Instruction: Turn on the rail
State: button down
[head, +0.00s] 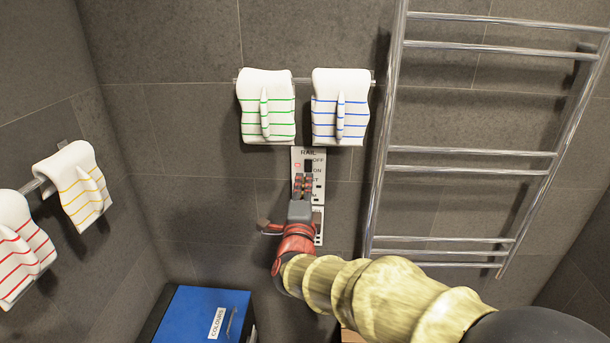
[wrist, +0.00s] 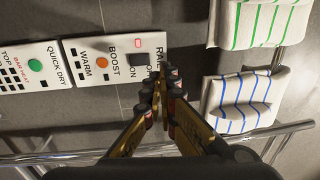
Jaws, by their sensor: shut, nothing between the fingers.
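The white control panel marked RAIL (head: 318,190) is on the tiled wall below the hanging towels, with OFF and ON printed near its top. In the wrist view the panel (wrist: 122,46) lies sideways, with BOOST beside an orange round button (wrist: 103,62) and WARM. A dark switch (wrist: 140,59) sits by the word ON, near a small red-edged square (wrist: 139,43). My gripper (head: 303,181) is shut and empty in front of the panel, hiding part of it. In the wrist view my gripper's fingertips (wrist: 163,82) are beside the switch; contact cannot be told.
The chrome ladder rail (head: 384,150) is right of the panel. Green-striped (head: 265,118) and blue-striped (head: 341,120) towels hang above. A second panel marked QUICK DRY (wrist: 35,65) adjoins the first. A blue box (head: 200,310) is below left; yellow-striped (head: 76,185) and red-striped towels hang on the left wall.

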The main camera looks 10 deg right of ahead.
jog(key=v, duration=0.3)
jog(key=shift+s+a+r, duration=0.1)
jog(key=shift+s+r, duration=0.2)
jog(key=shift+r, duration=0.05)
